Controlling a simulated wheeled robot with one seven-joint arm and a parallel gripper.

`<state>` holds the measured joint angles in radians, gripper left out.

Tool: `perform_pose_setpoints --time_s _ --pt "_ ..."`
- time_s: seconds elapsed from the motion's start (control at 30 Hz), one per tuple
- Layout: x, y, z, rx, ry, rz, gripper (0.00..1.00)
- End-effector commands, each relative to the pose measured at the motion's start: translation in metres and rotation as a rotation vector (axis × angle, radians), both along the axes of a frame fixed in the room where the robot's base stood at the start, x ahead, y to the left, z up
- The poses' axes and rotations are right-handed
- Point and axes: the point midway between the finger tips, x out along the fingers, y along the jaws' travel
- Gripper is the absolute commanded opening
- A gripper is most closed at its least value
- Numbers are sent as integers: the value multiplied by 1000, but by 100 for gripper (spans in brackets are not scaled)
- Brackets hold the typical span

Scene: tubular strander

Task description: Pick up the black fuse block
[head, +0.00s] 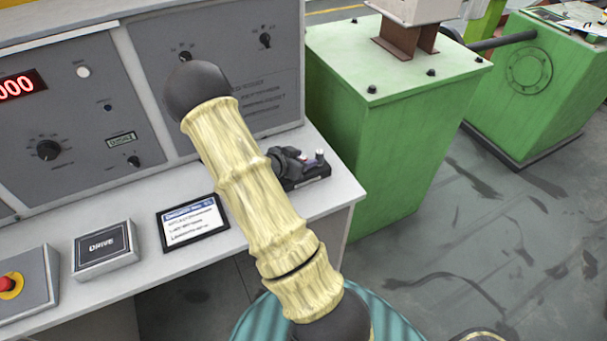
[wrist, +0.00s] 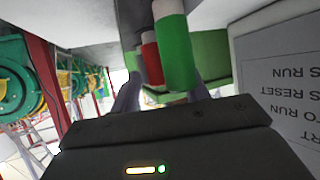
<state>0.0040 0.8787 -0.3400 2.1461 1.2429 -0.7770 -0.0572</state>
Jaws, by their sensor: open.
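The black fuse block (head: 308,180) lies on the grey desk near its right end, partly hidden behind my arm in the head view. Small upright parts with pale tips stand on it. In the wrist view, which is upside down, a green cylinder (wrist: 176,52), a red cylinder (wrist: 150,62) and a greyish one stand close together; the block's body is not clearly visible there. My gripper (wrist: 164,88) is open, with its two grey fingers seen on either side of the cylinders. I cannot tell whether they touch. In the head view my gripper (head: 286,160) is a dark shape beside the block, partly hidden.
The control panel (head: 225,100) rises behind the desk. A small screen (head: 192,222), a DRIVE box (head: 103,248) and a red-button box (head: 22,285) sit along the desk front. A green machine housing (head: 390,130) stands just right of the desk. Floor at right is open.

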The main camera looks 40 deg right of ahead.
Motion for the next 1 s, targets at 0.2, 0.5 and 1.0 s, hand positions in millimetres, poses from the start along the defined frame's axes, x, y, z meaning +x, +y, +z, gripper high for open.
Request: perform_pose_setpoints --time_s 0.2,0.5,1.0 --pt "1 -6 -3 0 0 2 46" --pt "1 -6 -3 0 0 1 46" --pt "1 -6 -2 -1 -1 1 0"
